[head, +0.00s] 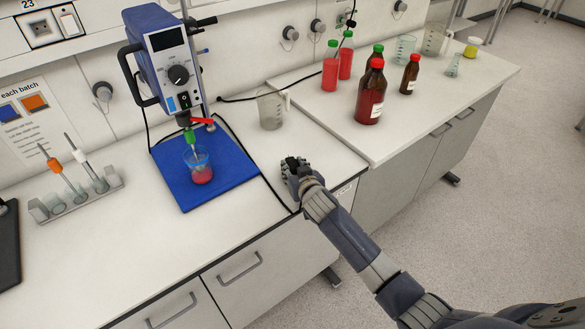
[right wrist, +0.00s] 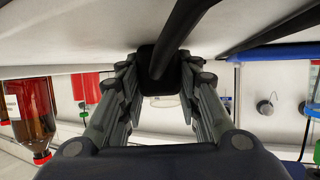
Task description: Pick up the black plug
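The black plug (right wrist: 158,68) shows in the right wrist view, between the two fingers of my right gripper (right wrist: 160,75), with its thick black cable running from it to the picture's top edge. The fingers flank the plug closely on both sides; whether they press on it I cannot tell. In the head view my right gripper (head: 293,168) is low over the counter's right end, right of the blue mat, and the plug cannot be made out there. A black cable (head: 268,183) runs along the counter towards my right gripper. My left gripper is not in view.
A stirrer (head: 172,60) stands behind the blue mat (head: 226,165) with a cup of red liquid (head: 201,173). An empty beaker (head: 271,108) stands behind my right gripper. Bottles, including a large brown one (head: 370,95), stand on the right counter.

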